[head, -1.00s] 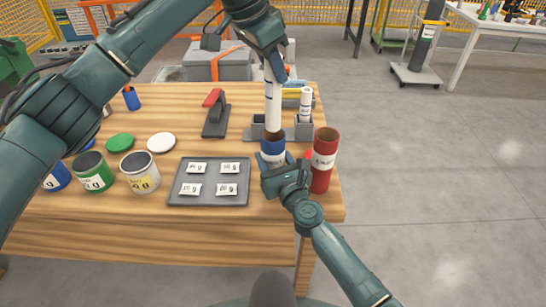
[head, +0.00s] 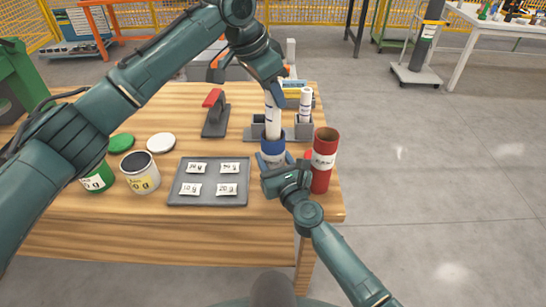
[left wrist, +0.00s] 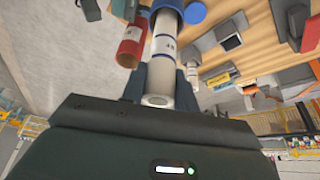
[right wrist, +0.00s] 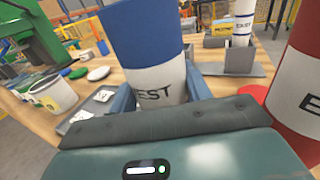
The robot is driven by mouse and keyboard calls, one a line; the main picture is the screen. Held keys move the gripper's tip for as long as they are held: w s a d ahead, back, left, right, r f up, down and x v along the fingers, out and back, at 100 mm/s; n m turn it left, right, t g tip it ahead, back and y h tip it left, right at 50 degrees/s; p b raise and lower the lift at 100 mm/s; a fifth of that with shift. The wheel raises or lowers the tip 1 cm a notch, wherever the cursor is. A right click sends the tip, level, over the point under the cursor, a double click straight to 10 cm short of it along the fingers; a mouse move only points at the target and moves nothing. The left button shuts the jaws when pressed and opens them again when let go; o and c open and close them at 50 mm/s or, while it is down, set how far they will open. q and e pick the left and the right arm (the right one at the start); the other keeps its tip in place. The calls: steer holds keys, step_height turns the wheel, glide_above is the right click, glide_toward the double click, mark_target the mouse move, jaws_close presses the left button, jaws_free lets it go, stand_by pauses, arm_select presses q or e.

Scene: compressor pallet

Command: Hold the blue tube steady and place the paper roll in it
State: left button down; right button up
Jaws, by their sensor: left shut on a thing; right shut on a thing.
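The blue tube (head: 273,158) stands upright near the table's right edge, with a white label band. My right gripper (head: 283,178) is shut on its lower part; the right wrist view shows the fingers on both sides of the tube (right wrist: 145,50). My left gripper (head: 272,86) is above, shut on the upper part of the white paper roll (head: 273,122). The roll is near upright, and its lower end appears to be inside the tube's mouth; how deep is hidden. In the left wrist view the roll (left wrist: 164,62) runs from my fingers to the blue tube (left wrist: 194,11).
A red tube (head: 324,160) stands close right of the blue one. Behind is a grey holder (head: 303,132) with another white roll (head: 306,104). A grey tray (head: 209,202) with labelled packets and an open white can (head: 140,173) are to the left.

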arm_select(q)
steer(key=c, duration=1)
jaws_free()
steer(key=v, duration=1.2)
steer(key=shift+r, duration=0.1)
steer(key=shift+d, duration=0.1)
arm_select(e)
steer(key=o, duration=1)
steer(key=shift+o, duration=0.2)
steer(key=shift+s, duration=0.15)
